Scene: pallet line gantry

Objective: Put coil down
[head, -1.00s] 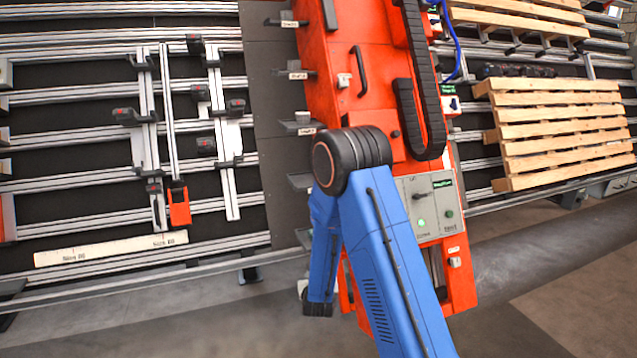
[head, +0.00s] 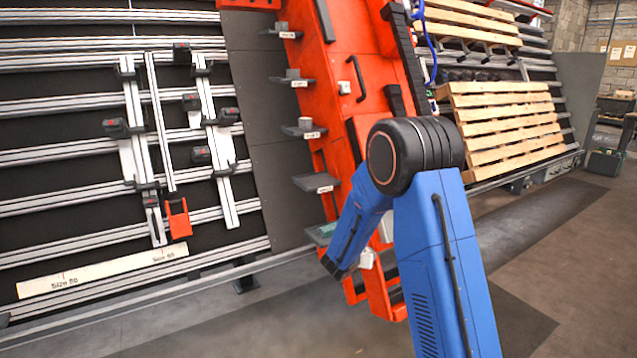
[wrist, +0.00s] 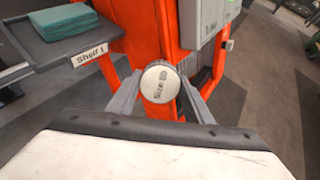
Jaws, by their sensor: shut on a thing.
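The coil (wrist: 160,82) shows in the wrist view as a round white face with a dark ribbed rim. A "Size" label is on it, the number hard to read. My gripper (wrist: 160,88) is shut on it, one grey finger on each side. The coil is held up in front of the red machine, apart from any shelf. In the head view, a small white thing (head: 367,258) beside my arm's end appears to be the coil; the fingers are not clear there. Shelf 1 (wrist: 72,52) is at the upper left of the wrist view, with a folded teal cloth (wrist: 64,20) on it.
The red machine (head: 345,100) carries several small grey shelves (head: 318,183) along its left side. A grey control box (wrist: 205,25) is close behind the coil at upper right. Rails with clamps (head: 205,130) stand left, a wooden pallet (head: 505,125) right.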

